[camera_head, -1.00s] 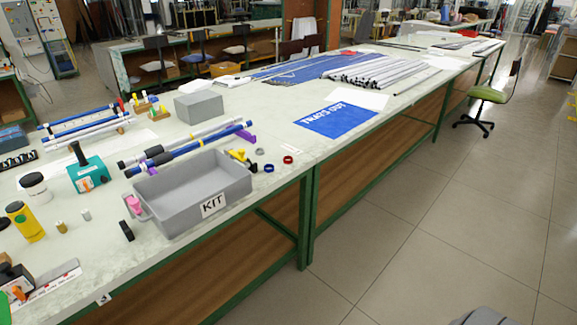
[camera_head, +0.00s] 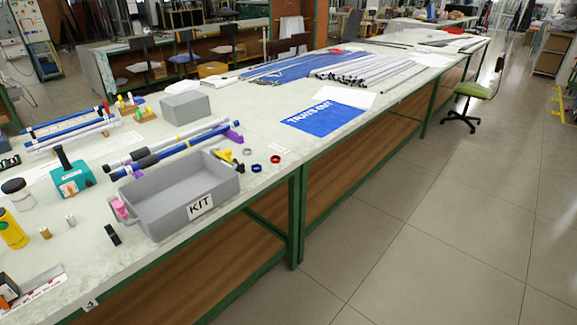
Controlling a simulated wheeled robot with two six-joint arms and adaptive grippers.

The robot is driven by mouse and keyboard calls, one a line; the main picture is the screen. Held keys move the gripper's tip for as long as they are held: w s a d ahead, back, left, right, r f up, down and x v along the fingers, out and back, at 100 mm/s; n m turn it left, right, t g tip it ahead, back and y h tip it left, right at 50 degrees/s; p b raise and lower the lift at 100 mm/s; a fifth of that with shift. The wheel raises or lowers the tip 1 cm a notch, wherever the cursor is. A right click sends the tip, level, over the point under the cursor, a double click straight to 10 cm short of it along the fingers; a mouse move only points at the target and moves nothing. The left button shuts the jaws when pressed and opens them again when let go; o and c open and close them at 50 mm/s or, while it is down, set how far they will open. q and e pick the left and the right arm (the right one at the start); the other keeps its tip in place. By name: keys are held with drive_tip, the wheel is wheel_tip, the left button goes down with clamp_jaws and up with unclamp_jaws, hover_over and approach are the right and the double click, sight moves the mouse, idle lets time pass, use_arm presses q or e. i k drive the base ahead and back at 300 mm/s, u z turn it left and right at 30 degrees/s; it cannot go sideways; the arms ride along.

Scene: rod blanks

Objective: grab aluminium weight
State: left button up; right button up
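A small silver-grey cylinder, which looks like the aluminium weight (camera_head: 70,220), stands upright on the pale workbench (camera_head: 262,212) at the left. A brass-coloured small cylinder (camera_head: 45,232) stands just left of it. A black block (camera_head: 112,234) lies to its right, near the bench's front edge. Neither of my grippers is in view.
A grey bin marked KIT (camera_head: 150,227) stands right of the weight. A yellow bottle (camera_head: 12,229), a white jar with a dark lid (camera_head: 17,192) and a teal tool (camera_head: 70,178) are around it. A blue sheet (camera_head: 322,118) lies farther along.

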sight(70, 218)
drive_tip(key=u, duration=1.35)
drive_tip(key=k, duration=0.55)
drive_tip(key=z, duration=0.95)
drive_tip(key=i, duration=1.45)
drive_tip(key=u, duration=0.4)
